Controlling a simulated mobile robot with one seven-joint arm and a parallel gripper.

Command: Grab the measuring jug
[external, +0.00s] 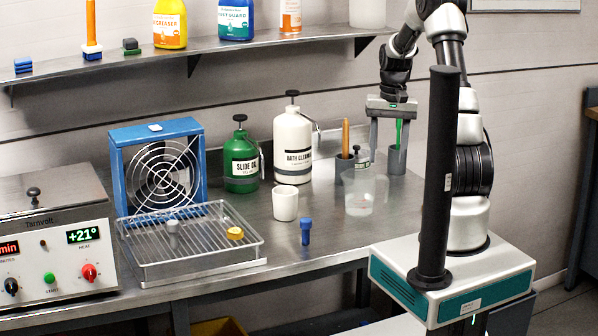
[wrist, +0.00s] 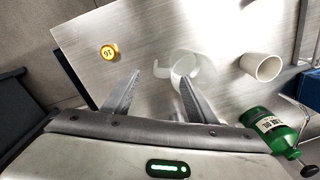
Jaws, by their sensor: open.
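The measuring jug (external: 362,194) is a clear, see-through vessel standing upright on the steel bench, near its front edge. In the wrist view the jug (wrist: 200,72) lies beyond my fingertips, partly behind the right finger, with its handle on its left side, in line with the gap between the fingers. My gripper (external: 389,152) points down, behind and a little right of the jug in the external view. In the wrist view my gripper (wrist: 159,80) is open, with nothing held between its fingers. I cannot tell the exact distance to the jug.
A white cup (external: 285,203) stands left of the jug, and a blue object (external: 306,231) stands in front. A green bottle (external: 241,165), a white bottle (external: 292,150) and grey holders (external: 397,162) stand near the wall. A yellow round item (wrist: 109,51) lies on clear bench.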

